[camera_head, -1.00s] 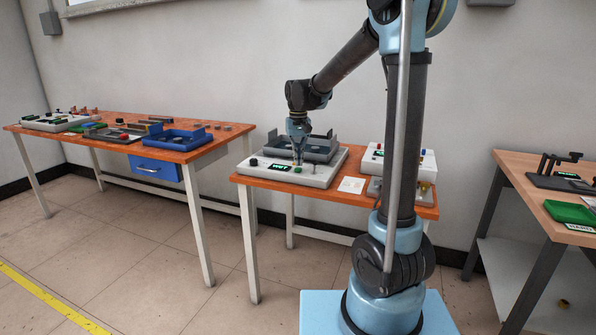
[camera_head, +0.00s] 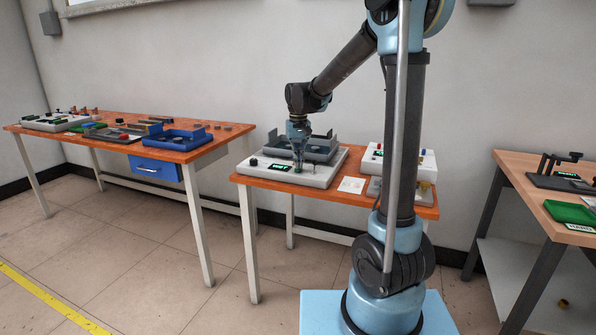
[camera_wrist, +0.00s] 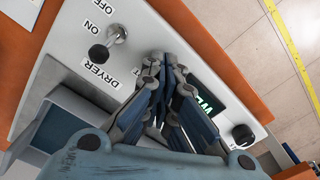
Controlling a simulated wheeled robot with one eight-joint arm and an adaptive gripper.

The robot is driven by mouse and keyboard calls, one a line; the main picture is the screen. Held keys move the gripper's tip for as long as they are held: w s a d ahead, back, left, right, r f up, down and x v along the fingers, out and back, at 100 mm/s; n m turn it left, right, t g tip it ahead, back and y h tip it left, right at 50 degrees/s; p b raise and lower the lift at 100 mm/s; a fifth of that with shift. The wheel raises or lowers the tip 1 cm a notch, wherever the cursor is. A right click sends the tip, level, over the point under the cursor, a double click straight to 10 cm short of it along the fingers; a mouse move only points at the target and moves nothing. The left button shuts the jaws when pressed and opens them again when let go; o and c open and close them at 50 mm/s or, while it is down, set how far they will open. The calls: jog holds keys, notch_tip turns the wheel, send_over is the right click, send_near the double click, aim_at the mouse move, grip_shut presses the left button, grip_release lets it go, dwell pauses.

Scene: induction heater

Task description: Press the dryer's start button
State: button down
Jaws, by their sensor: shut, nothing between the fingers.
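The dryer (camera_head: 318,176) is a pale, low unit with a small display (camera_head: 280,167) on its front face, standing on the middle orange table. In the wrist view its panel (camera_wrist: 72,62) bears the labels DRYER, ON and OFF, a metal toggle (camera_wrist: 117,33), a black knob (camera_wrist: 98,53) and a display (camera_wrist: 208,106) with pale green letters, partly covered. My gripper (camera_head: 298,165) points down at the panel beside the display. In the wrist view my gripper (camera_wrist: 168,65) is shut and empty. It hides the start button and most of a label; I cannot tell whether the fingertips touch the button.
A grey tray (camera_head: 318,150) lies behind the panel, close to my gripper. A white card (camera_head: 351,185) and another white device (camera_head: 415,163) are to the right. A blue tray (camera_head: 172,146) lies on the left table. A second black knob (camera_wrist: 242,134) stands at the panel's other end.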

jog(key=shift+f, duration=0.55)
jog(key=shift+r, duration=3.55)
